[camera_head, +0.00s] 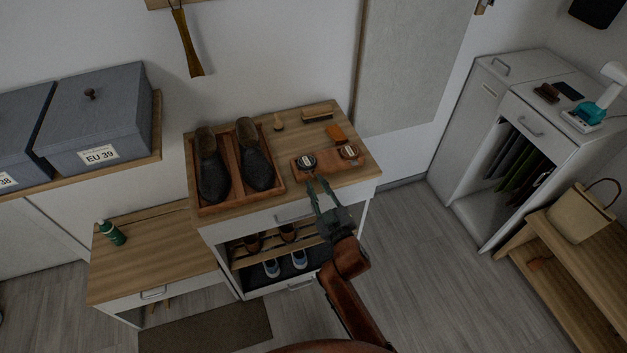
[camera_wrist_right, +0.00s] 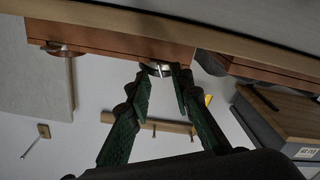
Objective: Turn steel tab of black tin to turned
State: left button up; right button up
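In the right wrist view, a small bright steel part (camera_wrist_right: 158,69) shows at the edge of the brown mat, between the fingertips. My right gripper (camera_head: 317,181) is at the front of the black tin. In the wrist view its two green fingers (camera_wrist_right: 160,78) stand apart on either side of the steel part. Contact cannot be told. My left gripper is not in view.
A wooden tray (camera_head: 236,202) with dark shoes stands to the left. The floor (camera_head: 400,250) to the right is clear.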

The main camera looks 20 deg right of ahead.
aim_at(311, 173)
jog(key=shift+w, duration=1.3)
jog(key=shift+c, duration=0.6)
grip_shut()
